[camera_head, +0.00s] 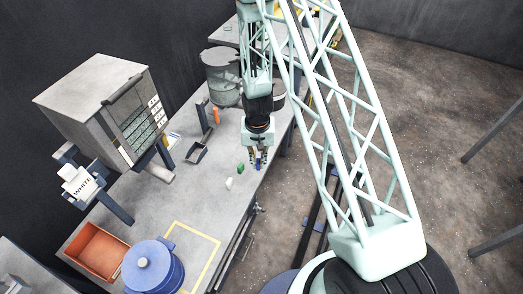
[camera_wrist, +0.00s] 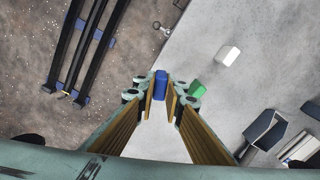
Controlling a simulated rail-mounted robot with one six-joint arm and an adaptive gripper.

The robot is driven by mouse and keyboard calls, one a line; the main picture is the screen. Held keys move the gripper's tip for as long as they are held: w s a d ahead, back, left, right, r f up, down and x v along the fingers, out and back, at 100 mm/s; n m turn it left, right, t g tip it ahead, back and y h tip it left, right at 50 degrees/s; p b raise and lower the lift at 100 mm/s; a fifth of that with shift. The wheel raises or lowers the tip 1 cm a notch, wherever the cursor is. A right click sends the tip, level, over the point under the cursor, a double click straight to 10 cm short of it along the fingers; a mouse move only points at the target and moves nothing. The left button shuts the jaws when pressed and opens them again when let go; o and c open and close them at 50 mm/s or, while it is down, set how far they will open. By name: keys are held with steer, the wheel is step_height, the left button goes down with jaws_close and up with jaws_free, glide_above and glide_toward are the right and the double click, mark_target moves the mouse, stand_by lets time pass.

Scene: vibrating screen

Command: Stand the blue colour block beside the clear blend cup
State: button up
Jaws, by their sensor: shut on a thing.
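The blue colour block (camera_wrist: 160,84) is between the fingertips of my gripper (camera_wrist: 159,98) in the wrist view. My gripper is shut on it, near the bench's edge. In the head view, the blue block shows small (camera_head: 258,166) below my gripper (camera_head: 258,158), over the grey bench. I cannot tell whether the block touches the bench. I cannot make out a clear blend cup in either view.
A green block (camera_wrist: 197,88) and a white block (camera_wrist: 228,55) lie on the bench near my gripper. A dark scoop-like tray (camera_head: 196,152) lies farther left. An orange bin (camera_head: 97,250) and a blue lidded pot (camera_head: 152,268) stand at the near end.

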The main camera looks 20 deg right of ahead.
steer(key=shift+w+a+r+n, duration=0.3)
steer(key=shift+w+r+n, duration=0.3)
steer(key=shift+w+n, duration=0.35)
steer(key=shift+w+a+r+n, duration=0.25)
steer(key=shift+w+r+n, duration=0.45)
steer(key=shift+n, duration=0.35)
steer(key=shift+w+f, duration=0.1)
